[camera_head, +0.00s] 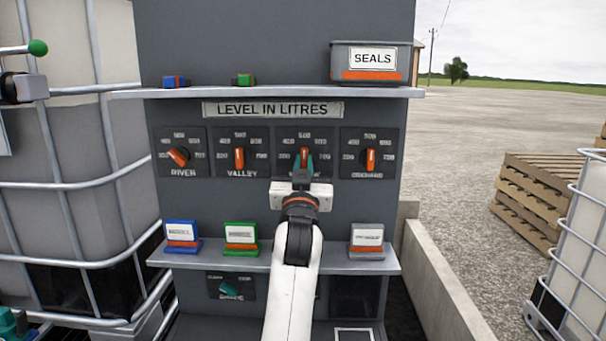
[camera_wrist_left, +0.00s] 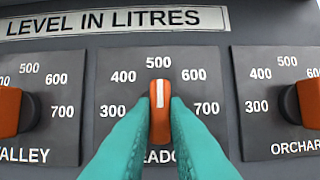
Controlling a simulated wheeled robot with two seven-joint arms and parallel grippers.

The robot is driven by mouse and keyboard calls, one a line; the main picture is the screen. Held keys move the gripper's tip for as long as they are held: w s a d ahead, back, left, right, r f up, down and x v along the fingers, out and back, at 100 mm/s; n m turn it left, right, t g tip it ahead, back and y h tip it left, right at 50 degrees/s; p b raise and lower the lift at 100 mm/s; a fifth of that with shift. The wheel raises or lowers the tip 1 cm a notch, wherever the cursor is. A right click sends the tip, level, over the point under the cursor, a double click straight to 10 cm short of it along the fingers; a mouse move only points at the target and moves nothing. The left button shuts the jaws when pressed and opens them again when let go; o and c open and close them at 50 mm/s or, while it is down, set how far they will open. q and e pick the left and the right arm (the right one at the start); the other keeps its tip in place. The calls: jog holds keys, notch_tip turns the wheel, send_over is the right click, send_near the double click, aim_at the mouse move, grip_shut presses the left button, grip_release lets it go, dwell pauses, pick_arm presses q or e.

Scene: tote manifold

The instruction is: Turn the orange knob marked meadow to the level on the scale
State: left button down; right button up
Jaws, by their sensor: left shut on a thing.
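The orange knob marked meadow (camera_head: 304,154) is third from the left in the row of dials under the "LEVEL IN LITRES" sign. In the left wrist view the knob (camera_wrist_left: 159,118) has a white line that points straight up at 500. Its scale (camera_wrist_left: 205,90) runs from 300 to 700. My left gripper (camera_wrist_left: 159,130) is shut on this knob, with one teal finger on each side. The fingers cover part of the name under it. In the head view my left gripper (camera_head: 304,168) reaches the dial from below. My right gripper is not in view.
Orange knobs for river (camera_head: 178,155), valley (camera_head: 239,158) and orchard (camera_head: 371,160) flank the dial. A grey shelf (camera_head: 330,262) below holds blue, green and grey label stands. An upper shelf (camera_head: 290,92) carries a SEALS bin (camera_head: 365,62). Caged totes stand left and right.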

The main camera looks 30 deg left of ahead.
pick_arm(q)
jog(key=shift+n, duration=0.3)
jog(key=c, duration=1.4)
grip_release()
jog(key=shift+c, duration=0.2)
jog(key=shift+s+d+f+b, duration=0.25)
jog(key=shift+s+f+b, duration=0.05)
jog(key=shift+s, duration=0.05)
jog(key=b+v, duration=0.3)
jog(key=v, duration=0.8)
